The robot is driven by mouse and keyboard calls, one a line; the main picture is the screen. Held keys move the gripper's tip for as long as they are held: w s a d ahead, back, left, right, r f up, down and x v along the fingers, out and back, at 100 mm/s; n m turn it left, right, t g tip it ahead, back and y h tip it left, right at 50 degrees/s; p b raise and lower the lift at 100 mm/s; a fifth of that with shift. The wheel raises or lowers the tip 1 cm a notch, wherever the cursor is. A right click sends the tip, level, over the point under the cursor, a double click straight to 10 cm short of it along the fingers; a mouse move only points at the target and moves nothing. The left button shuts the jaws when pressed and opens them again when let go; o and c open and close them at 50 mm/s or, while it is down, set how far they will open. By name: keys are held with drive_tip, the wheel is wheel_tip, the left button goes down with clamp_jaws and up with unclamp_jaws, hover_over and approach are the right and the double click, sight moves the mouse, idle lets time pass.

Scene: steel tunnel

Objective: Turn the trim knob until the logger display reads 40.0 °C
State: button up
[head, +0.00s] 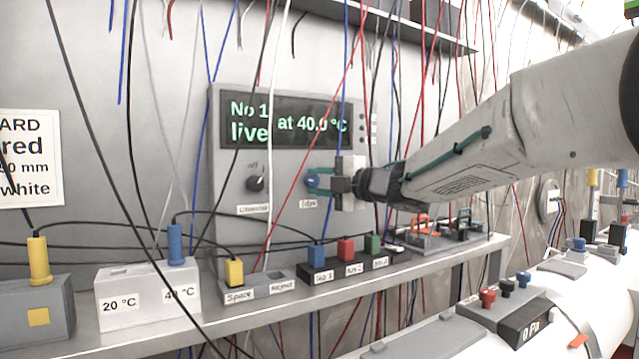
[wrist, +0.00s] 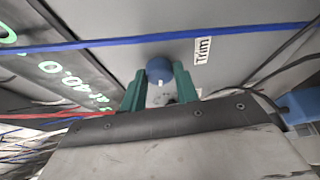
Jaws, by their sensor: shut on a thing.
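The logger (head: 292,220) is a grey box on the shelf against the wall. Its display (head: 285,122) reads "No 1 live at 40.0 °C" in green. The blue trim knob (head: 312,181) is on the logger's front, right of the black channel knob (head: 256,184). My gripper (head: 318,180) reaches in from the right and is shut on the trim knob. In the wrist view, the knob (wrist: 159,71) sits between the green fingers, beside the "Trim" label (wrist: 203,51). Part of the display (wrist: 62,80) shows there, with 40.0 readable.
Hanging red, blue, black and white wires cross in front of the logger. A holder (head: 350,268) with blue, red and green plugs stands below it. A white block (head: 148,298) marked 20 °C and 40 °C stands at left, with a blue plug (head: 176,245) at its 40 °C side.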

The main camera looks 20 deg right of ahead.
drive_tip(key=shift+n+g+h, duration=0.3)
drive_tip(key=shift+n, duration=0.6)
drive_tip(key=o, duration=1)
drive_tip(key=shift+c, duration=0.2)
drive_tip(key=shift+s, duration=0.1)
drive_tip(key=v, duration=0.7)
drive_tip(key=shift+s+d, duration=0.2)
drive_tip(key=shift+s, duration=0.05)
drive_tip(key=shift+s+d, duration=0.1)
